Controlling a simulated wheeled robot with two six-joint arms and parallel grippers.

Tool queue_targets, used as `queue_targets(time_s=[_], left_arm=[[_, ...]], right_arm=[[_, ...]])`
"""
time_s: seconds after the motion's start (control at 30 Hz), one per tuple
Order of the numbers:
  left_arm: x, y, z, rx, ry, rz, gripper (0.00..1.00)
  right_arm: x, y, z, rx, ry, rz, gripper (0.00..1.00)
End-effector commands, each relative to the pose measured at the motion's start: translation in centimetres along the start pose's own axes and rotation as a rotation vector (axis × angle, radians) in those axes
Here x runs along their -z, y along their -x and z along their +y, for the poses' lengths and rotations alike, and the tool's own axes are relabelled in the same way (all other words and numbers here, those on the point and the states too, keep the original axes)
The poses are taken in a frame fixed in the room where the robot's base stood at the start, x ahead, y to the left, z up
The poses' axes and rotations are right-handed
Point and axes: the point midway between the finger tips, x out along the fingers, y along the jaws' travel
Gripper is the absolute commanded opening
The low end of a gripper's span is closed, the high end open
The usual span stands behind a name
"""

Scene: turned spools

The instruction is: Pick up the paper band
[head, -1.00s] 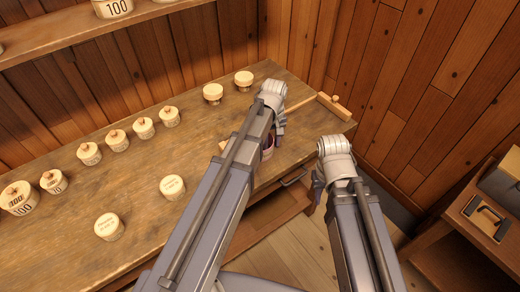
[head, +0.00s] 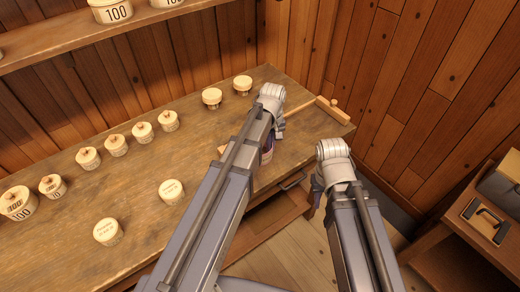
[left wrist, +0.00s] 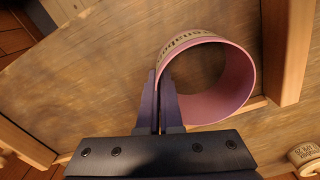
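The paper band (left wrist: 238,88) is a round, open ring, pink inside and cream with dark lettering outside. It is seen from above in the left wrist view, over the wooden bench. My left gripper (left wrist: 160,98) has its two fingers close together on the left part of the band's wall, one on each side. In the head view the band (head: 267,150) shows only as a small patch beside my left arm, which hides most of it. My left gripper (head: 279,132) is partly hidden there too. My right gripper (head: 318,190) hangs off the bench's front edge, its fingers mostly hidden.
Several lidded pots (head: 88,158) stand along the bench (head: 140,185), and two round-topped spools (head: 212,98) stand near its back. A wooden rail (head: 332,109) lies at the right end. A side table with a handled box (head: 484,220) is at far right.

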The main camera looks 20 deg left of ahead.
Motion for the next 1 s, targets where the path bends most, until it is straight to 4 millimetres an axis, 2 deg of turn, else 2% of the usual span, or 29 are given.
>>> queue_targets(time_s=[0.17, 0.37, 0.57, 0.9, 1.0], left_arm=[[0.0, 0.1, 0.0, 0.000, 0.000, 0.000, 0.00], [0.0, 1.1, 0.0, 0.000, 0.000, 0.000, 0.00], [0.0, 3.5, 0.0, 0.000, 0.000, 0.000, 0.00], [0.0, 8.8, 0.0, 0.000, 0.000, 0.000, 0.00], [0.0, 9.7, 0.0, 0.000, 0.000, 0.000, 0.00]], right_arm=[[0.0, 0.1, 0.0, 0.000, 0.000, 0.000, 0.32], [-0.1, 1.1, 0.1, 0.000, 0.000, 0.000, 0.32], [-0.2, 3.5, 0.3, 0.000, 0.000, 0.000, 0.32], [-0.5, 8.7, 0.8, 0.000, 0.000, 0.000, 0.32], [-0.6, 9.6, 0.9, 0.000, 0.000, 0.000, 0.32]])
